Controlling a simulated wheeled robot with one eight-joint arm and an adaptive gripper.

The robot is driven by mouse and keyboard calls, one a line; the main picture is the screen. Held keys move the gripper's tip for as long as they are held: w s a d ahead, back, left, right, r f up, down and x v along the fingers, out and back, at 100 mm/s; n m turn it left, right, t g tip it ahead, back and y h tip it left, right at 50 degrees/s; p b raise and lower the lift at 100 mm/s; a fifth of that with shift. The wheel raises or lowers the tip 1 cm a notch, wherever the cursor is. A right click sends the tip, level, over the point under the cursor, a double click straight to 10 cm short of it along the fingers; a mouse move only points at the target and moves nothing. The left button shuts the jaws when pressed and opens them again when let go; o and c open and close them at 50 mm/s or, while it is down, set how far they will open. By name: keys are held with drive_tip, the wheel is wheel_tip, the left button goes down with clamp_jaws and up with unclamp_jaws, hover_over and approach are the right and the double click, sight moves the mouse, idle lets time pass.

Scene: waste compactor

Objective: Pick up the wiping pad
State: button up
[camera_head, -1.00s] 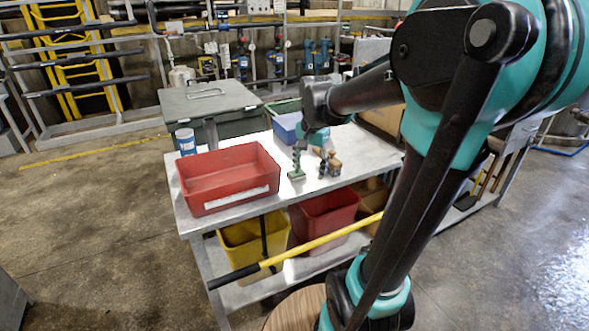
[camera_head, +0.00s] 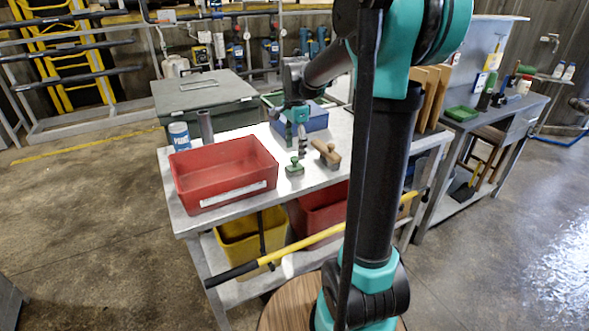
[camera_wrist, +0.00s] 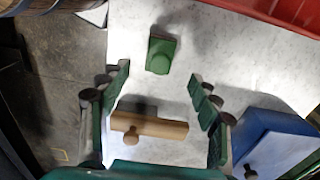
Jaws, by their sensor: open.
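A small green pad with a round green knob (camera_head: 294,168) lies on the light worktop, right of the red bin; it also shows in the wrist view (camera_wrist: 162,55). A wooden block with a knob (camera_head: 327,153) lies just behind and right of it; in the wrist view it (camera_wrist: 165,128) sits between the finger bases. I cannot tell for sure which is the wiping pad. My gripper (camera_head: 296,138) is above the worktop, behind the green pad. In the wrist view my gripper (camera_wrist: 160,78) is open and empty, with the green pad beyond its fingertips.
A red bin (camera_head: 205,193) stands left on the worktop (camera_head: 300,194). A blue box (camera_head: 313,122) is behind my gripper, close to a finger in the wrist view (camera_wrist: 262,128). A blue-white can (camera_head: 179,135) stands back left. A yellow pole (camera_head: 310,239) crosses the front.

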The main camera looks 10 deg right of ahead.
sight(295, 158)
drive_tip(key=shift+a+f, duration=0.1)
drive_tip(key=shift+f, duration=3.5)
drive_tip(key=c, duration=1.3)
drive_tip(key=shift+r, duration=0.1)
drive_tip(key=shift+c, duration=0.3)
